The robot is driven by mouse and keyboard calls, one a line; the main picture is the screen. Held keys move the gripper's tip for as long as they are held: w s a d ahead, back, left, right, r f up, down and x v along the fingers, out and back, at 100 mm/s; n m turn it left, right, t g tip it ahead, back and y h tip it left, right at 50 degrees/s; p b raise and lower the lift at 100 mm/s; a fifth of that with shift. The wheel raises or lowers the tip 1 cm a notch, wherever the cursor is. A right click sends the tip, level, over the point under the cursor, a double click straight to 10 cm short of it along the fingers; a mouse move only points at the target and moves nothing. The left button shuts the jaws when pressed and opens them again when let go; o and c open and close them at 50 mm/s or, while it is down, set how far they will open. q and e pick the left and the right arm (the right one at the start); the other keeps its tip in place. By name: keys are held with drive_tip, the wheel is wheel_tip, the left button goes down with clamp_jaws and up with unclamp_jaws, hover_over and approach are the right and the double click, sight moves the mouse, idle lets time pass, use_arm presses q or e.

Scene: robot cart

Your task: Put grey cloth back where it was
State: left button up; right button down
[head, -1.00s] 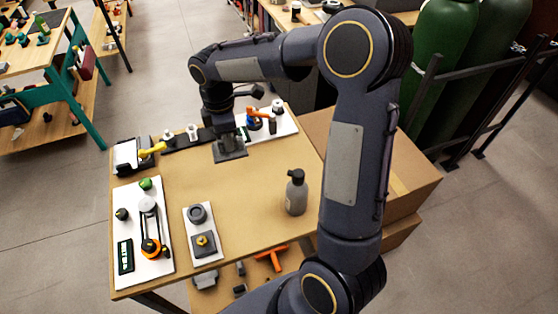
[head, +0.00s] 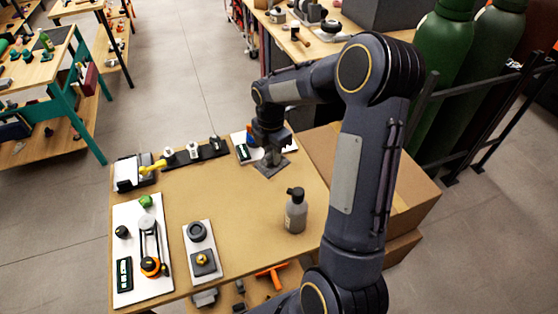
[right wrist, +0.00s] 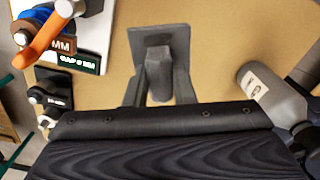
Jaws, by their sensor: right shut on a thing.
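The grey cloth (head: 274,168) is a small dark grey square at the back right of the table, under my right gripper (head: 268,150). In the right wrist view the cloth (right wrist: 152,36) lies spread with its middle pinched up into a ridge. The two fingers of my right gripper (right wrist: 159,88) are on either side of that ridge, shut on it. I cannot tell whether the cloth touches the tabletop. My left gripper is not in view.
A grey spray bottle (head: 295,212) stands on the wooden table (head: 245,235) in front of the cloth. A white board (head: 243,139) with blue and orange parts is just behind and left. A black strip (head: 200,153) lies further left. The table's middle is clear.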

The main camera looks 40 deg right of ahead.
sight(279, 164)
drive_tip(key=shift+s+d+f, duration=0.2)
drive_tip(key=shift+d+f, duration=0.65)
drive_tip(key=shift+f, duration=0.25)
drive_tip(key=shift+d+f+p, duration=0.15)
drive_tip(key=shift+f, duration=0.75)
drive_tip(key=shift+d+f+p, duration=0.1)
drive_tip(key=shift+f+p, duration=0.05)
drive_tip(key=shift+f, duration=0.75)
drive_tip(key=shift+f, duration=0.2)
drive_tip(key=c, duration=1.2)
unclamp_jaws()
